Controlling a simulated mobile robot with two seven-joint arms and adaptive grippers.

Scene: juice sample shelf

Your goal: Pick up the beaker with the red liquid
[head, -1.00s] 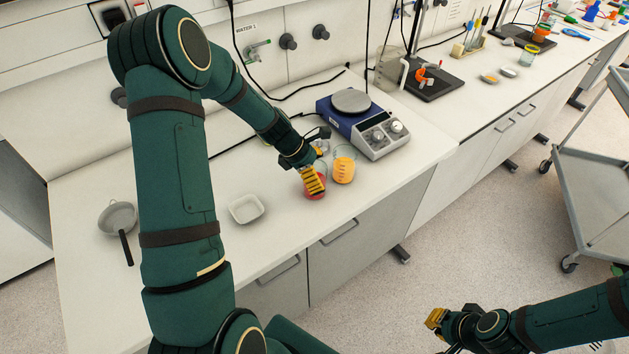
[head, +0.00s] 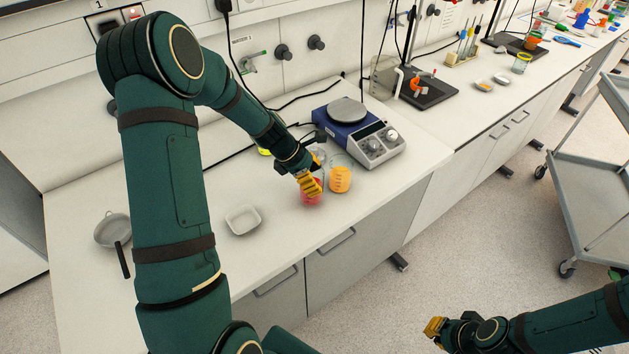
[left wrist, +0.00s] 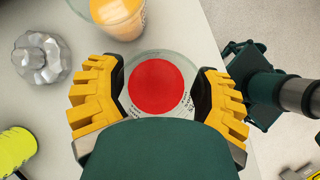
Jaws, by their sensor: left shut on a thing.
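The beaker with red liquid (head: 311,200) is on or just above the front of the bench in the head view; I cannot tell whether it touches the surface. In the left wrist view its round red liquid (left wrist: 156,88) lies between the yellow fingers. My left gripper (head: 309,185) is shut on this beaker, with a finger on each side of the glass. Its fingers also show in the left wrist view (left wrist: 158,95). My right gripper (head: 434,327) is away over the floor at lower right, apart from the bench; its opening is unclear.
A beaker with orange liquid (head: 340,180) stands close to the red one. Behind are a blue hotplate (head: 360,135), a silver faceted object (left wrist: 41,58) and a yellow-green object (left wrist: 14,150). A white dish (head: 242,220) sits left. The bench front edge is near; bench between is clear.

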